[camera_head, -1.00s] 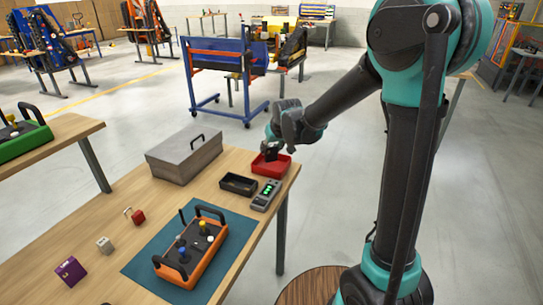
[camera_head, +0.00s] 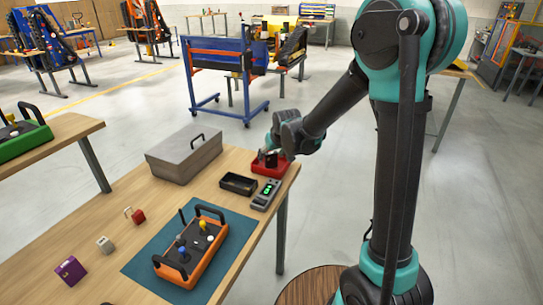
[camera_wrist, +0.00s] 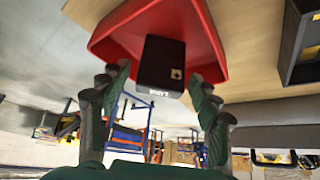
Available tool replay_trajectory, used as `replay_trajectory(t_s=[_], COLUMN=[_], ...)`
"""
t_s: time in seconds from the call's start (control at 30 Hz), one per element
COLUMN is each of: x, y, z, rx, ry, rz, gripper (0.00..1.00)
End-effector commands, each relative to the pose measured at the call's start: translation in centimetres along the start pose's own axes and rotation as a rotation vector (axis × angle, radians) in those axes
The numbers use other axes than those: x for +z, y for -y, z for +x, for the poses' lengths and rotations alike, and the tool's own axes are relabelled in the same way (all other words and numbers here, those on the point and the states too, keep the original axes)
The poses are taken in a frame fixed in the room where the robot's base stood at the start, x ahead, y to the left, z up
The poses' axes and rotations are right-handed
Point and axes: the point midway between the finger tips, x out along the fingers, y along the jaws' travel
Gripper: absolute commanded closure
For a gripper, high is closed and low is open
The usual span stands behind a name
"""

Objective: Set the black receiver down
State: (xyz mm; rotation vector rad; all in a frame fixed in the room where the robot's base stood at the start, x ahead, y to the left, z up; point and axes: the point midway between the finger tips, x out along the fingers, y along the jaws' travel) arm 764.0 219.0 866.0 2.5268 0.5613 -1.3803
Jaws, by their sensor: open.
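The black receiver (camera_wrist: 162,64) is a small dark box with white lettering on its edge and a small pale square mark. It is inside the red tray (camera_wrist: 212,62), which also shows in the head view (camera_head: 258,170) at the table's far right corner. The receiver is also visible there, small and partly covered (camera_head: 271,159). My gripper (camera_wrist: 158,84) is open, with one finger on each side of the receiver and visible gaps between. The receiver's underside is hidden, so its exact contact with the tray floor cannot be seen.
A black open tray (camera_head: 238,184) and a grey meter with green lights (camera_head: 265,195) stand close in front of the red tray. A grey lidded box (camera_head: 184,155) is to the left. An orange control box (camera_head: 190,250) lies on a teal mat (camera_head: 142,262).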

Motion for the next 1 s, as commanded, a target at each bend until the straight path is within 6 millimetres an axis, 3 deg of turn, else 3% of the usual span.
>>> replay_trajectory(t_s=[0.27,1.0], x=[-0.1,-0.1], y=[0.0,0.0], z=[-0.9,-11.1], rx=[0.0,0.0], ry=[0.0,0.0], rz=[0.0,0.0], gripper=[0.37,0.37])
